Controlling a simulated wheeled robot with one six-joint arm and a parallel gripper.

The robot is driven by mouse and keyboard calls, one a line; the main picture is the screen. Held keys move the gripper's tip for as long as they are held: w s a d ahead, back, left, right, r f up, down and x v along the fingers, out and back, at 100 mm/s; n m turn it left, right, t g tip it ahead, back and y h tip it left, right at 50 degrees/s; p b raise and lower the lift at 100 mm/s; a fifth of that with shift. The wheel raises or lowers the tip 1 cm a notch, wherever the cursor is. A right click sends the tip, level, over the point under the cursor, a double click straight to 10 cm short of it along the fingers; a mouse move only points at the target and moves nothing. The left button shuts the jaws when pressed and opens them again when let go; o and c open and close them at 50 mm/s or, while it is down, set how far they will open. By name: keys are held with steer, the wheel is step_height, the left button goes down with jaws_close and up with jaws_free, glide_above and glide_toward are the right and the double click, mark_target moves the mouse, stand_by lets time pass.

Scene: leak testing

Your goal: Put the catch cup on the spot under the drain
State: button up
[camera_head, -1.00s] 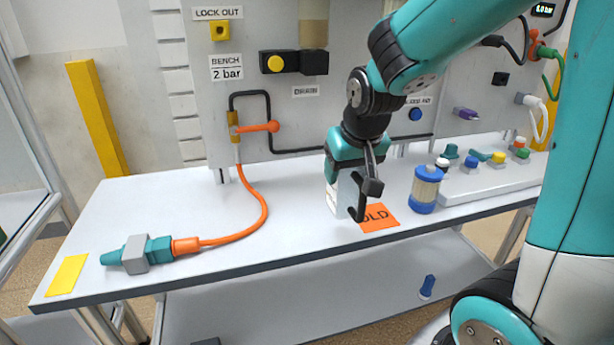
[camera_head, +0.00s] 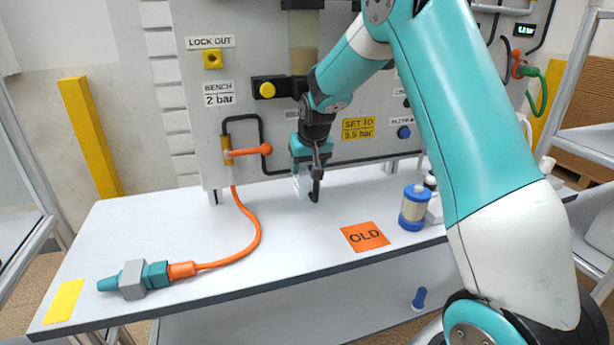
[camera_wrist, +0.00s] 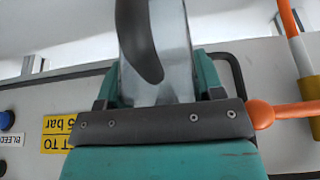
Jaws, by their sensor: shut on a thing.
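My gripper (camera_head: 309,190) is shut on the catch cup (camera_head: 300,185), a pale, partly see-through cup, low at the back of the white bench in front of the panel. The cup looks roughly upright; I cannot tell whether its base touches the bench top. In the wrist view the cup (camera_wrist: 178,50) shows grey and clear between the jaws, with a dark finger (camera_wrist: 138,40) across it. The drain's label (camera_head: 291,113) is mostly hidden by my arm. The drain outlet and the spot under it cannot be made out behind my gripper.
An orange "OLD" mat (camera_head: 365,236) lies bare on the bench (camera_head: 300,230). A blue-capped filter (camera_head: 415,207) stands to its right. An orange hose (camera_head: 250,235) with a teal-grey fitting (camera_head: 133,279) lies left. An orange valve handle (camera_head: 252,151) juts out left of my gripper.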

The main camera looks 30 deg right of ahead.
mark_target(307, 178)
step_height(307, 178, down, 3)
steer(key=shift+f, duration=0.15)
steer(key=shift+w+f+p, duration=0.15)
steer(key=shift+f+p, duration=0.3)
steer(key=shift+f, duration=0.05)
steer(key=shift+f, duration=0.2)
steer(key=o, duration=0.9)
steer(key=shift+r, duration=0.15)
